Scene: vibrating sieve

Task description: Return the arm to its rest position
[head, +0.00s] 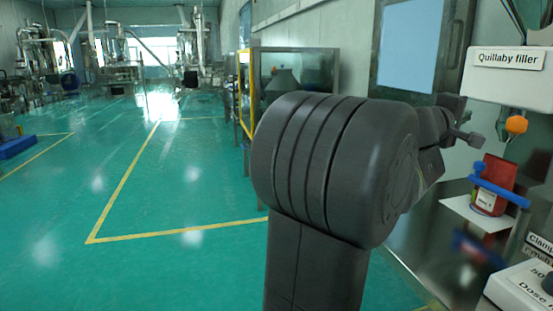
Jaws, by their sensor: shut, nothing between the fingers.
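My arm rises large in the middle of the head view and folds over to the right. My gripper (466,122) is at its far end, in front of the wall and to the left of the Quillaby filler. Its fingers are small here and partly hidden by my own wrist. It looks shut and holds nothing.
The Quillaby filler (512,78) with an orange nozzle stands at the right edge. Below it a red pouch (493,186) sits behind a blue clamp bar (499,188) on a white shelf (462,212). A yellow-framed cabinet (246,100) stands behind my arm.

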